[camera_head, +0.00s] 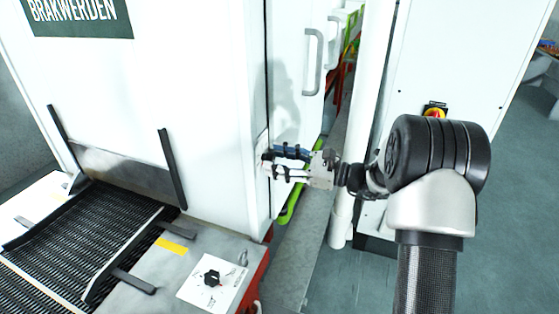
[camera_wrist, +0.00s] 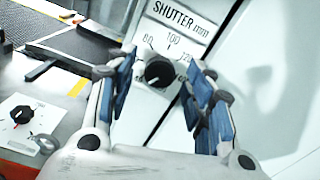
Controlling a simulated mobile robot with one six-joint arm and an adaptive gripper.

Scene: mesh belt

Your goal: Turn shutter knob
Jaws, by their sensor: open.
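The shutter knob (camera_wrist: 158,72) is a small black round knob on a white plate (camera_wrist: 178,28) marked "SHUTTER mm", with a scale reading 80, 100 and a partly hidden 120. In the wrist view it appears between the two blue-padded fingers of my gripper (camera_wrist: 166,66). The fingers are spread apart and hold nothing; I cannot tell how far they are from the knob. In the head view my gripper (camera_head: 270,162) is close to the side of the white machine (camera_head: 218,110), and the knob cannot be made out there.
A second black knob (camera_head: 212,278) on a white plate sits on the grey ledge beside the mesh belt (camera_head: 85,235); it also shows in the wrist view (camera_wrist: 22,114). A vertical white pipe (camera_head: 359,120) and a white cabinet (camera_head: 440,60) stand to the right.

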